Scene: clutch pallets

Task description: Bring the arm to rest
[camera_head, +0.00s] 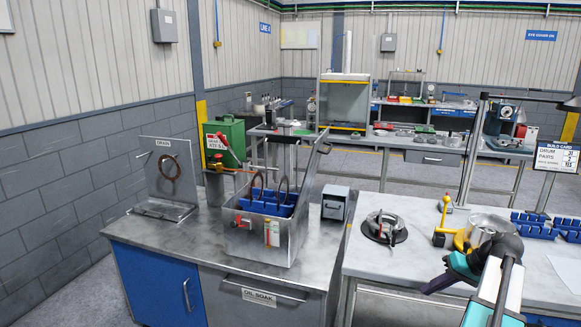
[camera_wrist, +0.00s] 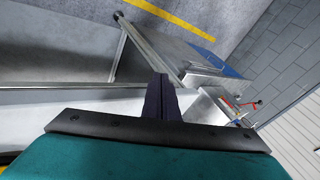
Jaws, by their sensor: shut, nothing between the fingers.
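My gripper (camera_head: 430,288) hangs at the lower right in the head view, over the front edge of the right bench (camera_head: 384,262). Its dark fingers point left and slightly down. In the wrist view the two fingers (camera_wrist: 160,84) lie together, shut, with nothing between them. My teal and black arm reaches in from the lower right corner and covers part of the bench. The gripper appears apart from everything on the bench.
A round fixture (camera_head: 384,228), a yellow-handled tool (camera_head: 441,226), a metal drum (camera_head: 490,227) and blue racks (camera_head: 534,227) stand on the right bench. The oil soak tank (camera_head: 250,238) stands on the left bench. Open floor (camera_wrist: 205,12) shows in the wrist view.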

